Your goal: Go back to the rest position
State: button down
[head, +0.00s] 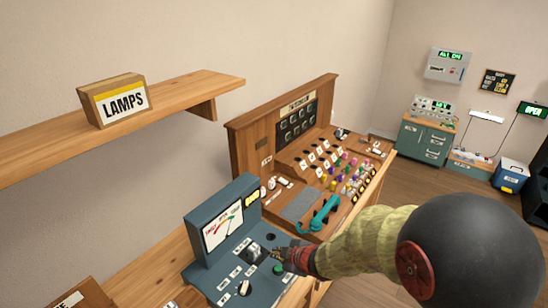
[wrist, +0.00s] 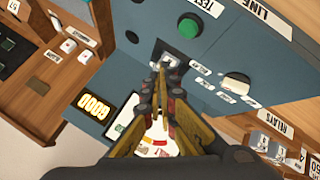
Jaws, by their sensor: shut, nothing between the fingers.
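My gripper (head: 279,254) reaches in from the right over the blue-grey test panel (head: 215,282). In the wrist view my gripper (wrist: 161,72) has its fingertips together at a small dark switch or socket on the panel (wrist: 125,45); I cannot tell whether they touch it. Nothing shows between the fingers. A green button (wrist: 188,28) and a white knob (wrist: 235,84) sit beside the fingers.
A wooden switchboard (head: 255,150) with cords and a teal handset (head: 320,214) stands just behind the panel. A shelf (head: 190,92) with a LAMPS box (head: 112,100) is at upper left. Cabinets (head: 424,142) line the far wall. Open floor (head: 440,175) lies between.

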jog(key=s+d+f+m+g+h, duration=0.1)
jog(key=s+d+f+m+h, duration=0.1)
jog(key=d, duration=0.3)
jog(key=s+d+f+m+g+h, duration=0.1)
jog(key=s+d+f+m+h, duration=0.1)
jog(key=s+d+m, duration=0.15)
jog(key=s+d+r+m+g+h, duration=0.2)
jog(key=s+d+r+m, duration=0.1)
jog(key=s+d+r, duration=0.35)
jog(key=s+d+r+m+t, duration=0.1)
jog(key=s+r+m, duration=0.2)
jog(key=s+r, duration=0.4)
jog(key=s+d+r+m+t, duration=0.1)
jog(key=s+r+m, duration=0.3)
jog(key=s+r, duration=0.4)
notch_tip(320, 180, up, 5)
jog(key=shift+f+y, duration=0.1)
jog(key=shift+y, duration=0.3)
